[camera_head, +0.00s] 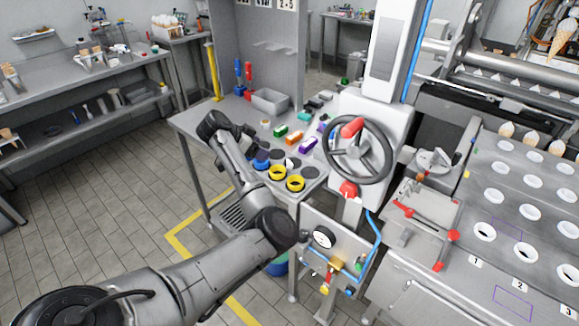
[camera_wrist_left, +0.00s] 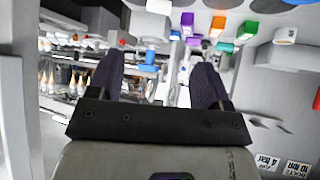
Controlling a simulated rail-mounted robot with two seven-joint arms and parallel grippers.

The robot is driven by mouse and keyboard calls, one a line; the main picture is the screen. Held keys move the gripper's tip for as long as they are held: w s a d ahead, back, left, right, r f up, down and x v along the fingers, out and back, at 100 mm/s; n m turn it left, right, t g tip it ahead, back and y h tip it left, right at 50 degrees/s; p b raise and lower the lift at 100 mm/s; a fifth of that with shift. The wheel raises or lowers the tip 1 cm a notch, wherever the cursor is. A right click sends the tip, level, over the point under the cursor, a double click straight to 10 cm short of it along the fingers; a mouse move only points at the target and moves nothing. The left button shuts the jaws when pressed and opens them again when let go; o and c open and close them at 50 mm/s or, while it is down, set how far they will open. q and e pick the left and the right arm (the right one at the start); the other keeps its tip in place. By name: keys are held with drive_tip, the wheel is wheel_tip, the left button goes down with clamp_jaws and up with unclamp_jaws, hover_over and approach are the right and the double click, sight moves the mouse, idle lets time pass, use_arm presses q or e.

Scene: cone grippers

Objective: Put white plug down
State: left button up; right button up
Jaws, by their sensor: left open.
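A small white piece, which may be the white plug (camera_head: 290,162), shows among the dark discs on the steel table; it is too small to tell for sure. My left arm reaches over the table's left side, and its gripper end (camera_head: 240,131) is left of the coloured blocks. In the left wrist view my left gripper (camera_wrist_left: 152,72) has its two dark fingers wide apart, with nothing visible held between them. I cannot pick out the plug surely in the left wrist view. My right gripper is not in view.
The steel table (camera_head: 190,122) holds two yellow rings (camera_head: 295,184), a blue round piece (camera_head: 261,160), an orange block (camera_head: 294,138), a purple block (camera_head: 308,145) and a grey bin (camera_head: 270,101). A handwheel (camera_head: 359,150) stands to the right. The tiled floor at left is clear.

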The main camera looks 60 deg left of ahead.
use_arm(q)
drive_tip(key=b, duration=0.1)
approach(289, 162)
drive_tip(key=x, duration=0.3)
drive_tip(key=shift+a, duration=0.15)
drive_tip(key=shift+b+x, duration=1)
drive_tip(key=shift+x, duration=2)
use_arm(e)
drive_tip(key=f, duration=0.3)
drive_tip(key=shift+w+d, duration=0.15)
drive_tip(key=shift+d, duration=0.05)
use_arm(q)
drive_tip(key=shift+c, duration=0.2)
drive_tip(key=c, duration=1)
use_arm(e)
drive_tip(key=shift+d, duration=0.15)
